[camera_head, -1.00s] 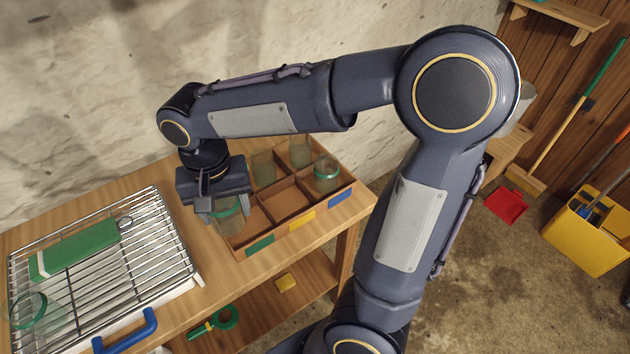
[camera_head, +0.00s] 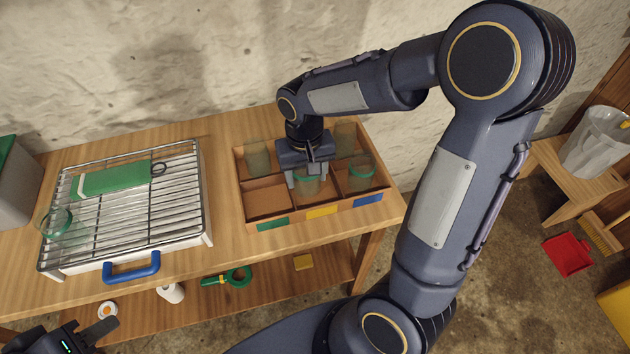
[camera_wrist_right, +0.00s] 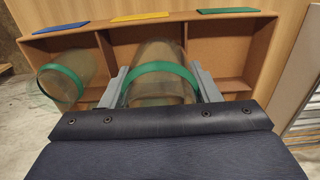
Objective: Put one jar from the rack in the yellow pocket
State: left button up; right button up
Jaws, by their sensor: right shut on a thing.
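My right gripper (camera_head: 306,178) is shut on a glass jar with a green band (camera_wrist_right: 162,78). The jar is upright at the front middle compartment of the wooden box, behind the yellow label (camera_head: 321,212); the wrist view shows it between the dividers. I cannot tell whether its base touches the floor. Another green-banded jar (camera_head: 361,178) stands in the front right compartment, behind the blue label. On the wire rack (camera_head: 180,205), one jar (camera_head: 57,223) is at the front left. My left gripper (camera_head: 92,338) is at the bottom left corner, partly cut off, its jaws unclear.
Jars stand in the back left (camera_head: 257,158) and back right (camera_head: 345,138) compartments; the gripper hides the back middle one. The front left compartment (camera_head: 268,203), behind the green label (camera_head: 272,224), is empty. A green object (camera_head: 115,179) lies on the rack.

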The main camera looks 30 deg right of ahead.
aim_at(314, 184)
jog(key=shift+w+d+f, duration=0.2)
jog(key=shift+d+f, duration=0.3)
jog(key=shift+f, duration=0.1)
jog(key=shift+w+d+f, duration=0.15)
jog(key=shift+d+f, duration=0.3)
jog(key=shift+f, duration=0.15)
jog(key=f, duration=0.3)
jog(key=shift+w+d+f, duration=0.15)
jog(key=shift+d, duration=0.2)
jog(key=shift+f, duration=0.3)
jog(key=shift+f, duration=0.1)
jog(key=o, duration=1.1)
